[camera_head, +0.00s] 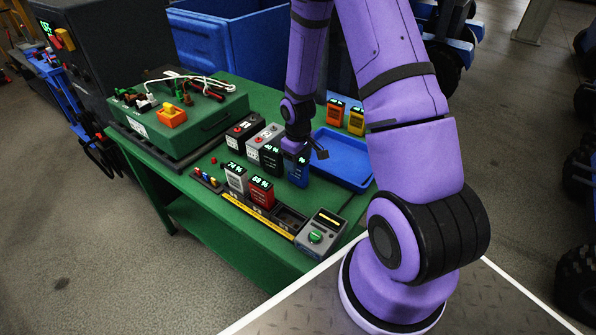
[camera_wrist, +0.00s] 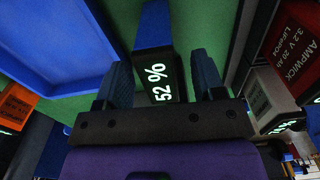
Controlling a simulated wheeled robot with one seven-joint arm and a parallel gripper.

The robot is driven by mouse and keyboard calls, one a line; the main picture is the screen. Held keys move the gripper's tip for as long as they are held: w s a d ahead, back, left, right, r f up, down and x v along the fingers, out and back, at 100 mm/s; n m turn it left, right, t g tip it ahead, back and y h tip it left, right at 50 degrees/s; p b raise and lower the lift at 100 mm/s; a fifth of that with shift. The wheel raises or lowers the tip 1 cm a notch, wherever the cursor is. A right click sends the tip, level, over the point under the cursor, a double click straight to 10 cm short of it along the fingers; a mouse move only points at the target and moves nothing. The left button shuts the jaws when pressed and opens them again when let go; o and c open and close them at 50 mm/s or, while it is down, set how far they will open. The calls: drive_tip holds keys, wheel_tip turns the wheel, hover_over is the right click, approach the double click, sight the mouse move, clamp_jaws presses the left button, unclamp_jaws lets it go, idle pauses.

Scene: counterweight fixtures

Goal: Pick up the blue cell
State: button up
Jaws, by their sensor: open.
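The blue cell (camera_head: 297,174) stands upright on the green table, left of the blue tray. In the wrist view its dark top, reading 52 %, and its blue side (camera_wrist: 154,24) show between my fingers. My gripper (camera_head: 303,150) points down over the cell. In the wrist view my gripper (camera_wrist: 161,82) is open, with one finger on each side of the cell's top. I cannot tell whether either finger touches it.
A black cell (camera_head: 270,160) stands close left of the blue one; a red cell (camera_head: 261,193) and a white cell (camera_head: 236,179) sit in the front rack. The blue tray (camera_head: 345,160) lies right, with orange (camera_head: 335,111) and yellow (camera_head: 356,122) cells behind. A green case (camera_head: 185,115) stands left.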

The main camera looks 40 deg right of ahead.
drive_tip(key=shift+f, duration=0.1)
clamp_jaws()
idle(0.3)
